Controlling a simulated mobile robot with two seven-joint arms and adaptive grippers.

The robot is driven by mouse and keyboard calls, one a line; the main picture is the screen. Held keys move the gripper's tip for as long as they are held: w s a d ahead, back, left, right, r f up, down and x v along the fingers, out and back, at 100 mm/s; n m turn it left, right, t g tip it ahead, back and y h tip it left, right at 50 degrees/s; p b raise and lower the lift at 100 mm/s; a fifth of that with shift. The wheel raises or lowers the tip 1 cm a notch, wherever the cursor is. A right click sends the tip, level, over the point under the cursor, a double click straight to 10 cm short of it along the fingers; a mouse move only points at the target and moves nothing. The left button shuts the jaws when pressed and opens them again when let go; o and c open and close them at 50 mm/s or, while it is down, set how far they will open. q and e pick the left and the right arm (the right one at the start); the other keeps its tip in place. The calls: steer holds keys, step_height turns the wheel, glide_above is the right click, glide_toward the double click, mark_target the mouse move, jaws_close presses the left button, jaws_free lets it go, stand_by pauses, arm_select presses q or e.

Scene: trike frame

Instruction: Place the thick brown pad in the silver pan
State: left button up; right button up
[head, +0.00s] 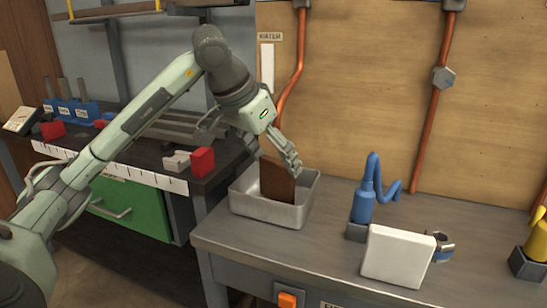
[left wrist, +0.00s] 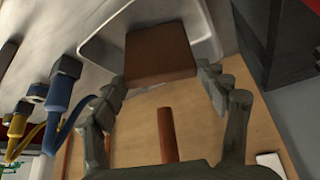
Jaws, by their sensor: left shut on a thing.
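The thick brown pad (head: 277,180) is upright and slightly tilted, inside or just over the silver pan (head: 262,208). The pan sits at the left end of the grey bench. My left gripper (head: 280,158) is shut on the pad's upper part from above. In the left wrist view the pad (left wrist: 160,52) is between the two fingers (left wrist: 162,84), with the pan (left wrist: 98,48) behind it. I cannot tell whether the pad's lower edge touches the pan floor. My right gripper is not in view.
On the grey bench (head: 330,250), a blue bottle (head: 363,207) and a white block (head: 397,256) stand right of the pan. A yellow bottle (head: 538,245) is at the far right. A copper pipe (head: 292,90) runs down the wooden wall behind the pan. Red blocks (head: 202,161) lie on the black left bench.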

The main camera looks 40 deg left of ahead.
arm_select(q)
steer(key=o, duration=0.9)
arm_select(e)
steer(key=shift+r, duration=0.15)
arm_select(q)
steer(key=shift+r, duration=0.2)
steer(key=shift+p+v, duration=0.85)
steer(key=shift+v, duration=5.05)
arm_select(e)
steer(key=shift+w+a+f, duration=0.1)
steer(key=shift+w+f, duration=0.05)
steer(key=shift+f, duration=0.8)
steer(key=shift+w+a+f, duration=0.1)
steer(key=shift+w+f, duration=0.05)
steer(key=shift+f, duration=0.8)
